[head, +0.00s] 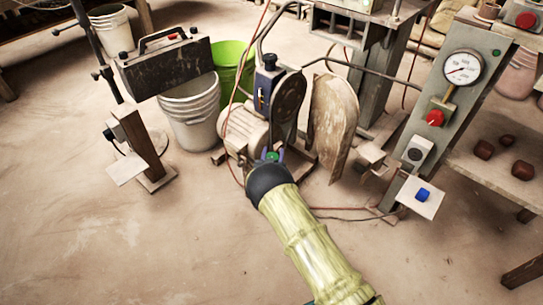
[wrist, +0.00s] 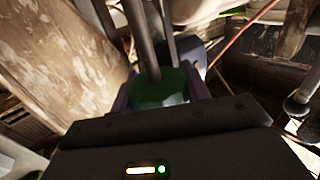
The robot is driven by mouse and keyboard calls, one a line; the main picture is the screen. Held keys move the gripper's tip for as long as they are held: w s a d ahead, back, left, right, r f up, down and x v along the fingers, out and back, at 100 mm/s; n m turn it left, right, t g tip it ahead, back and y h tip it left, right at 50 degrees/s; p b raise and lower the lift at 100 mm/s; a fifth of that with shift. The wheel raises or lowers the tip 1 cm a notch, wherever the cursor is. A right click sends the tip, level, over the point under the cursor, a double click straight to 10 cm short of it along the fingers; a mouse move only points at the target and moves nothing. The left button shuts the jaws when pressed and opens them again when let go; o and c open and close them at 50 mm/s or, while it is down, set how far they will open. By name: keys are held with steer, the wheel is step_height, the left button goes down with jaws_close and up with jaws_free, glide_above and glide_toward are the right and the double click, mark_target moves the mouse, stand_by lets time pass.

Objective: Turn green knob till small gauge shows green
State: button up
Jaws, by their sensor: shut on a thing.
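My gripper (head: 273,156) reaches to the base of the grinding machine, and its purple fingers are shut on the green knob (head: 272,155). In the wrist view the green knob (wrist: 165,92) sits between the two fingers, with a dark stem rising behind it. A dark blue unit (head: 265,84) with a narrow upright window stands above the knob, beside the dark disc. It may be the small gauge, but its reading is too small to tell. My gripper's black body hides the lower part of the knob.
A panel on the right has a large round gauge (head: 463,68), a red knob (head: 435,118) and a blue button (head: 423,195). A motor (head: 243,130) and a worn wooden disc (head: 331,125) flank the knob. A white bucket (head: 192,112) stands left. The front floor is clear.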

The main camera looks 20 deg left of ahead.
steer(key=m+h+b, duration=0.1)
steer(key=m+h, duration=0.1)
steer(key=h, duration=0.1)
steer(key=m+h+b, duration=0.2)
steer(key=f+m+h+b, duration=0.1)
steer(key=h+b, duration=0.1)
steer(key=h, duration=0.1)
steer(key=shift+d+m+h, duration=0.3)
steer(key=shift+d+m, duration=0.1)
steer(key=m+g+h+b, duration=0.1)
steer(key=m+h+b, duration=0.1)
steer(key=h+b, duration=0.1)
steer(key=shift+s+d+r+g+h, duration=0.1)
steer(key=shift+d+r+g+h, duration=0.1)
steer(key=shift+g+h, duration=0.15)
steer(key=shift+m+g+b, duration=0.25)
steer(key=shift+m+b, duration=0.05)
steer(key=shift+b, duration=0.05)
steer(key=shift+d+r+h, duration=0.1)
steer(key=shift+r+h, duration=0.1)
steer(key=shift+h, duration=0.15)
steer(key=o, duration=1)
